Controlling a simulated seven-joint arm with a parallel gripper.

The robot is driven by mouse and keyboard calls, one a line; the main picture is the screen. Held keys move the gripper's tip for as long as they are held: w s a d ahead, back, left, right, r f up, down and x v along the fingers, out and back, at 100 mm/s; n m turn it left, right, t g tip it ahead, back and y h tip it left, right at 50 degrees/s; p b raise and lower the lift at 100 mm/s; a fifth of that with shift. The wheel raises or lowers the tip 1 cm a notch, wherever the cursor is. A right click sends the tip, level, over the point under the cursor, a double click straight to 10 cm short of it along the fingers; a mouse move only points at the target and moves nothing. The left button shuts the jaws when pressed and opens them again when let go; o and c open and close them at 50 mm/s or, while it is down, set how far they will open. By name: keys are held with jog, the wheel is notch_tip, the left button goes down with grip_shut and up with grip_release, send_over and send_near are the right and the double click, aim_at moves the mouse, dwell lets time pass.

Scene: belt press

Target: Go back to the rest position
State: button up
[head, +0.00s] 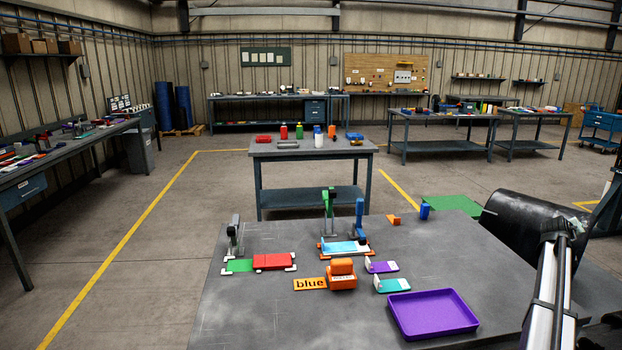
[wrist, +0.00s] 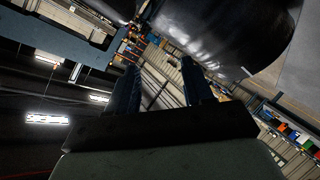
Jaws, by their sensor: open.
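My gripper (wrist: 160,70) shows in the wrist view with its two dark fingers apart and nothing between them. It points away from the worktable, toward the hall's wall and roof lights. In the head view my arm stands at the right edge, and its fingers cannot be made out there. The grey worktable (head: 250,325) lies in front, with its things to the left of my arm and clear of it.
A second table (head: 310,150) stands behind.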

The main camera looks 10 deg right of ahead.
jog(key=s+d+f+g+h, duration=0.1)
jog(key=s+d+f, duration=0.25)
jog(key=s, duration=0.75)
jog(key=s+a+f+n+g+y, duration=0.1)
jog(key=s+a+f+g, duration=0.2)
jog(key=s+f, duration=0.55)
jog(key=s+a+f+n+g+y, duration=0.1)
jog(key=s+a+f+n+g, duration=0.15)
jog(key=s+f, duration=0.6)
jog(key=w+a+f+g+y, duration=0.1)
jog(key=a+f+y, duration=0.2)
jog(key=a+f, duration=0.95)
jog(key=w+a+f+y, duration=0.1)
jog(key=a+f+y, duration=0.1)
jog(key=a+f, duration=1.1)
jog(key=w+a+f+g+y, duration=0.1)
jog(key=a+f+y, duration=0.2)
jog(key=a+f, duration=0.95)
jog(key=s+a+f+g+y, duration=0.1)
jog(key=s+a, duration=0.3)
jog(key=a, duration=0.7)
jog(key=s+a+g+y, duration=0.1)
jog(key=s+a, duration=0.3)
jog(key=a, duration=0.7)
jog(key=s+a+f+g+y, duration=0.1)
jog(key=s+a+f+g, duration=0.1)
jog(key=s+a, duration=1)
jog(key=shift+s+a+f+g, duration=0.2)
jog(key=shift+s+g, duration=0.25)
jog(key=shift+s, duration=0.15)
